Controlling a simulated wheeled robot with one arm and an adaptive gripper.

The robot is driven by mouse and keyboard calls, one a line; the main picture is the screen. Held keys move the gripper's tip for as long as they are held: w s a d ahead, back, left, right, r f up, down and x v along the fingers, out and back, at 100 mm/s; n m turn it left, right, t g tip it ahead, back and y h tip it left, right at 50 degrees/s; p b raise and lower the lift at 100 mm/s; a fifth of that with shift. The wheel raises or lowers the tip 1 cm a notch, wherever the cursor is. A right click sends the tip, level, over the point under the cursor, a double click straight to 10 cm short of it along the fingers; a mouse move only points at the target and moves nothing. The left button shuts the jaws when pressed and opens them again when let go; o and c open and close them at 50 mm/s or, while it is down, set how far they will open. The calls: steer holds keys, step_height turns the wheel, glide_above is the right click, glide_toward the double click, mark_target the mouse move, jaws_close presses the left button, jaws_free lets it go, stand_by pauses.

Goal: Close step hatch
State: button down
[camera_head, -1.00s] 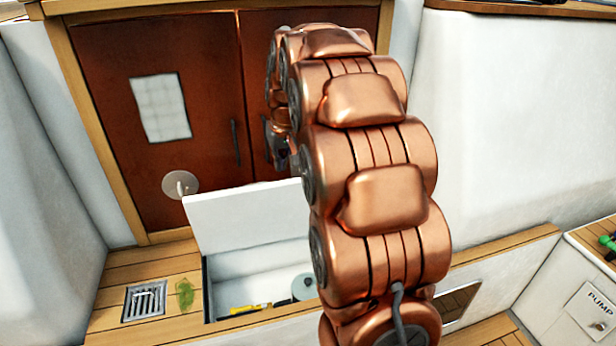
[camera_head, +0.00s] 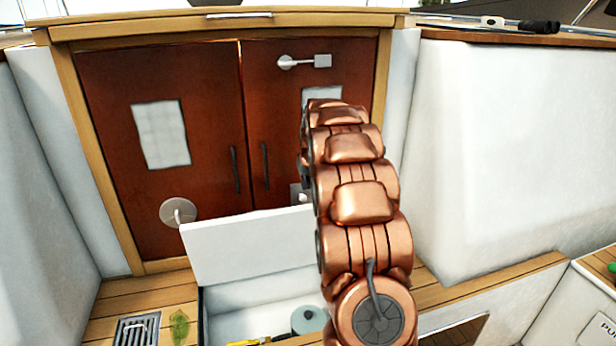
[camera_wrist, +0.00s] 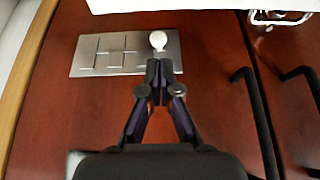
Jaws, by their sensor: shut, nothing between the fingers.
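The step hatch has a white lid (camera_head: 250,247) that stands raised against the doors in the head view. Below it the white compartment (camera_head: 255,318) is open, with a grey-blue round item (camera_head: 309,319) and a yellow item (camera_head: 245,342) inside. My gripper (camera_wrist: 158,68) shows in the wrist view, shut and empty, in front of a red-brown door (camera_wrist: 210,120). In the head view my arm hides it. A white strip crosses the top of the wrist view; I cannot tell whether it is the lid.
Two wooden doors (camera_head: 165,90) with dark handles stand behind the hatch. A drain grate (camera_head: 137,330) and a green leaf (camera_head: 179,327) lie on the left of the step. White walls (camera_head: 500,150) flank the doors. A metal plate (camera_wrist: 105,56) shows near my fingertips.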

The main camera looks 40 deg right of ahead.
steer(key=x, duration=0.4)
steer(key=shift+w+f, duration=0.1)
steer(key=shift+f, duration=0.1)
steer(key=shift+s+a+f+p, duration=0.15)
steer(key=shift+s+a, duration=0.25)
steer(key=shift+s, duration=0.55)
steer(key=shift+s+a+r+p, duration=0.1)
steer(key=shift+s+a+p, duration=0.2)
steer(key=shift+s, duration=0.65)
steer(key=shift+f, duration=0.1)
steer(key=shift+s, duration=0.15)
